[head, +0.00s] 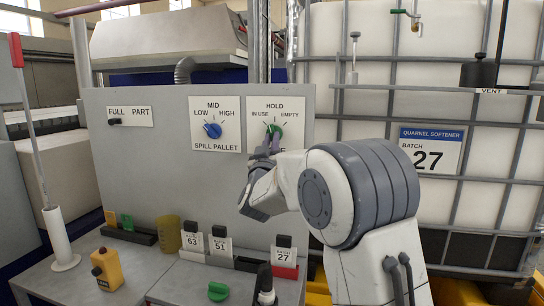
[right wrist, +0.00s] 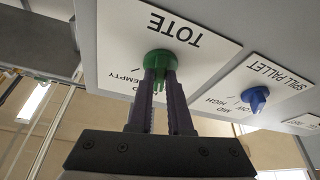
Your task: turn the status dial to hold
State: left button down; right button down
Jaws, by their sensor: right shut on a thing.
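The status dial is a green knob (head: 273,131) on a white plate (head: 297,134) marked HOLD at the top, IN USE at left and EMPTY at right. In the right wrist view, upside down, the green knob (right wrist: 171,58) sits on the plate, which reads TOTE. My right gripper (head: 270,143) reaches the knob from below; in the wrist view its two dark fingers (right wrist: 163,82) are closed on it. Which mark the knob points at cannot be told, as the fingers hide part of it. My left gripper is not in view.
A blue SPILL PALLET dial (head: 212,130) and a FULL/PART switch (head: 115,121) are left on the same grey panel. Below, the bench holds several batch tags, a yellow box (head: 106,269) and a loose green knob (head: 218,291). A caged white tank (head: 440,60) stands at right.

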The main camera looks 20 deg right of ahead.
jog(key=shift+w+a+m+g+h+b, duration=0.1)
jog(key=shift+m+g+h+b, duration=0.2)
jog(key=shift+m+h+b, duration=0.55)
jog(key=shift+a+m+g+h+b, duration=0.15)
jog(key=shift+m+g+b, duration=0.2)
jog(key=shift+m, duration=1)
jog(key=shift+d, duration=0.1)
jog(key=c, duration=0.8)
grip_release()
jog(key=shift+c, duration=0.2)
jog(key=b+v, duration=0.3)
jog(key=v, duration=0.7)
jog(key=shift+a+f+b, duration=0.15)
jog(key=shift+a+b, duration=0.05)
jog(key=shift+b, duration=0.1)
